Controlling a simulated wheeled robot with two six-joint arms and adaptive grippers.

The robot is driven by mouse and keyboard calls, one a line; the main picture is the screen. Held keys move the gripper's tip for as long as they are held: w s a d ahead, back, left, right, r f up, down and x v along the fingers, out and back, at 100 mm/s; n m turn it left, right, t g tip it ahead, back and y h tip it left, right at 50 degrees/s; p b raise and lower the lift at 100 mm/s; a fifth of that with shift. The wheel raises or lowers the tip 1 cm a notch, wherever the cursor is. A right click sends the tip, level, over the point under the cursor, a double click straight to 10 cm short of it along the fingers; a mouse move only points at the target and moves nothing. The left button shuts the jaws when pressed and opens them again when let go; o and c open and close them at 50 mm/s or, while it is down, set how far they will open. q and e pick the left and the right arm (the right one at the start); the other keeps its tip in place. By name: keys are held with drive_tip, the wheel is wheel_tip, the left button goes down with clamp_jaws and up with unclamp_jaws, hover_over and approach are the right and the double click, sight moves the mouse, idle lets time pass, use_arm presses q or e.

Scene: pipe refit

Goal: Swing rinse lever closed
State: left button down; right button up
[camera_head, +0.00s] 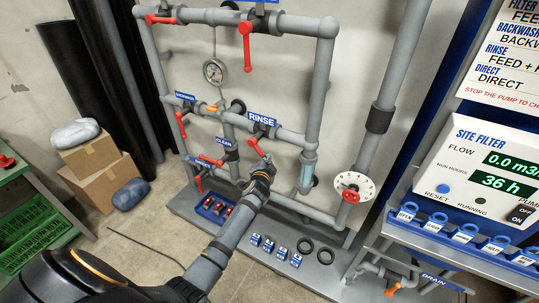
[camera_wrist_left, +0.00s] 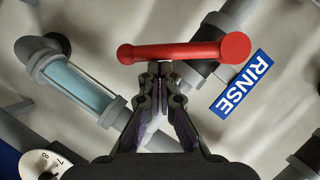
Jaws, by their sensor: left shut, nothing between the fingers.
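The red rinse lever (camera_head: 257,146) hangs below the blue RINSE label (camera_head: 262,119) and points down and slightly right, at an angle to its grey pipe. In the left wrist view the lever (camera_wrist_left: 180,51) lies nearly level, its pivot end at the right beside the RINSE label (camera_wrist_left: 241,83). My left gripper (camera_head: 266,163) is shut and empty at the lever's free end. In the wrist view its fingertips (camera_wrist_left: 158,70) sit just under the lever near that end; I cannot tell whether they touch. My right gripper is not in view.
Other red levers (camera_head: 181,124) sit on pipes to the left. A clear tube (camera_head: 307,170) and a round dial with a red handle (camera_head: 352,190) are to the right. A blue tray (camera_head: 216,208) and small blue-labelled blocks lie on the ledge below.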

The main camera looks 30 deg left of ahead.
use_arm(q)
drive_tip(key=a+f+m+t+y+b, duration=0.2)
drive_tip(key=a+f+m+b, duration=0.2)
drive_tip(key=b, duration=0.8)
drive_tip(key=m, duration=0.2)
drive_tip(key=shift+a+m+t+y+b, duration=0.3)
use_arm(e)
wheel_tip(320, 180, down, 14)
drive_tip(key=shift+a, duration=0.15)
use_arm(q)
drive_tip(key=shift+w, duration=0.15)
